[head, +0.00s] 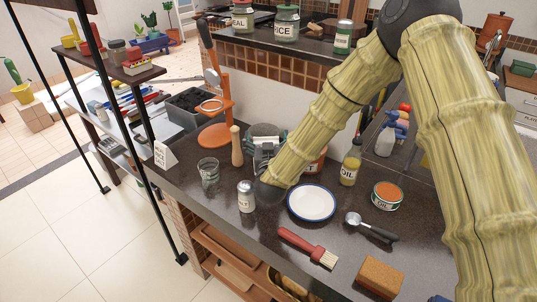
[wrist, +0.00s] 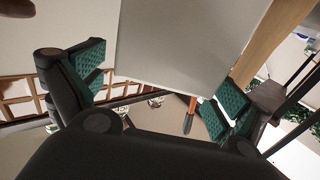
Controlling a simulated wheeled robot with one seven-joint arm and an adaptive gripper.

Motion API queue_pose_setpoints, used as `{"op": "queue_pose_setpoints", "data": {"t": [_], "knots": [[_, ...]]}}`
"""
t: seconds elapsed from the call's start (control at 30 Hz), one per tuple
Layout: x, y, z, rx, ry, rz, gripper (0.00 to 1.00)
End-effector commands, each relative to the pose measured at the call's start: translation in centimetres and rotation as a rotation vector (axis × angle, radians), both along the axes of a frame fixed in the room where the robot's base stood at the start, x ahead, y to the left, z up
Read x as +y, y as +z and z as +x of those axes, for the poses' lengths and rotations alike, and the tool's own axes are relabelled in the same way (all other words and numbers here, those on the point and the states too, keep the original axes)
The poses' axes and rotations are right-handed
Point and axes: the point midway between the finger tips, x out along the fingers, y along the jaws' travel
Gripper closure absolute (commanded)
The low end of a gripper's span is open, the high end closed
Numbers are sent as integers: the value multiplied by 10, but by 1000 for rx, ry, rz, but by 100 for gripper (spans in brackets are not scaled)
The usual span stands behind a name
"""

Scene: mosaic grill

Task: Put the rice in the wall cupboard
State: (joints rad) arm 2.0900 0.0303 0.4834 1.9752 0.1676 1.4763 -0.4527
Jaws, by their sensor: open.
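A glass jar labelled RICE (head: 286,27), with a green lid, stands on the raised back ledge in the head view. Its label is partly cut by the view angle. My gripper (head: 267,138) is over the dark worktop, well below and in front of the jar, partly hidden by my own arm. In the wrist view my gripper (wrist: 160,80) is open, its two teal-padded fingers wide apart with nothing held. A large pale flat panel (wrist: 185,45) lies beyond the fingers; I cannot tell what it belongs to. I cannot make out the wall cupboard for certain.
A jar ending in EAL (head: 242,18) and a green-white can (head: 343,37) flank the rice jar. A salt shaker (head: 246,196), glass (head: 208,173), wooden pepper mill (head: 237,146), plate (head: 311,218) and oil bottle (head: 350,168) crowd the worktop near my gripper.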

Motion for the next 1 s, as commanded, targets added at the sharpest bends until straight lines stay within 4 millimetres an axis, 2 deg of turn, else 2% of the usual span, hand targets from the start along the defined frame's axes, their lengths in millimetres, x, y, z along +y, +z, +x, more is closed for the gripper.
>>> {"op": "queue_pose_setpoints", "data": {"t": [0.07,0.1,0.57,0.6,0.83,1.0], "knots": [[0,0,0,0,1,0,0],[1,0,0,0,1,0,4],[0,2,0,-3,0,1,87],[0,2,0,-3,0,1,90],[0,3,0,-3,0,1,90],[0,11,0,-5,0,1,90]]}}
